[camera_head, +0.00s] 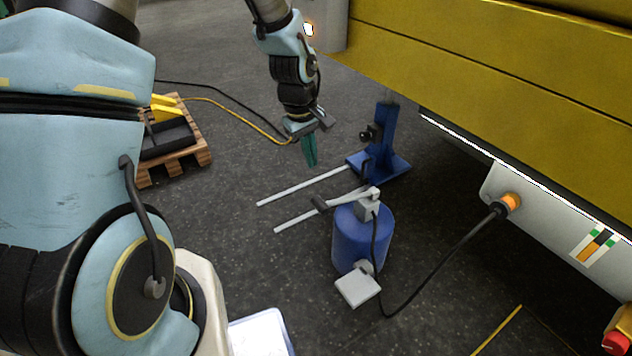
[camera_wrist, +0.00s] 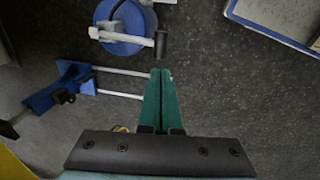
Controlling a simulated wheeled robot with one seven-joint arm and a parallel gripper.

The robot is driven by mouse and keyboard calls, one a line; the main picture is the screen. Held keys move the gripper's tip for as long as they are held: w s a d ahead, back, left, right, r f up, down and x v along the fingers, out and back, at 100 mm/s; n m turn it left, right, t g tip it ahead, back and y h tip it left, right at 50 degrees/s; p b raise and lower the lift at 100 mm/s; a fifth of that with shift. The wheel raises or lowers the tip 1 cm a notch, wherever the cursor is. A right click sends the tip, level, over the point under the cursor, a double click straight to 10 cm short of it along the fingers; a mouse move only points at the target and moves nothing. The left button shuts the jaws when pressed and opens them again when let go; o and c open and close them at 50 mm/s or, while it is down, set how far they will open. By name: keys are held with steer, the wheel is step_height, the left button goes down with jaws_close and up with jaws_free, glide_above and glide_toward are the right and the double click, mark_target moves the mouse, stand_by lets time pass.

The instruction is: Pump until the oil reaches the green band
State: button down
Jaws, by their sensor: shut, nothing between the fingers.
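A blue cylindrical pump (camera_head: 350,247) stands on the floor. The pump also shows at the top of the wrist view (camera_wrist: 123,22). The sight gauge (camera_head: 584,254) on the yellow machine has green marks on both sides near its top. Its orange oil column stops lower, near the marks' lower edge, with dark tube above. My gripper (camera_head: 310,164) has teal fingers, shut and empty, pointing down above the floor. It is apart from the lever, up and left of the pump.
A blue stand (camera_head: 380,155) with a long pale bar (camera_head: 300,186) is beyond the pump. A black hose (camera_head: 440,262) joins the pump to an orange fitting (camera_head: 509,203). A pallet (camera_head: 188,156) stands at left. Open floor lies between pallet and pump.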

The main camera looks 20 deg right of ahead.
mark_target(318, 202)
steer(key=f+b, duration=0.1)
steer(key=f, duration=0.3)
steer(key=d+f+b, duration=0.1)
steer(key=f, duration=0.4)
steer(key=d+f+b, duration=0.1)
steer(key=f, duration=0.3)
steer(key=shift+w+f, duration=0.2)
steer(key=shift+f, duration=0.15)
steer(key=shift+a+f, duration=0.15)
steer(key=shift+f, duration=0.05)
step_height(318, 202, down, 13)
steer(key=a+t+h+b, duration=0.1)
steer(key=a+h+b, duration=0.1)
steer(key=h+b, duration=0.3)
steer(key=shift+s+b, duration=0.25)
steer(key=shift+b, duration=0.55)
steer(key=shift+f, duration=0.15)
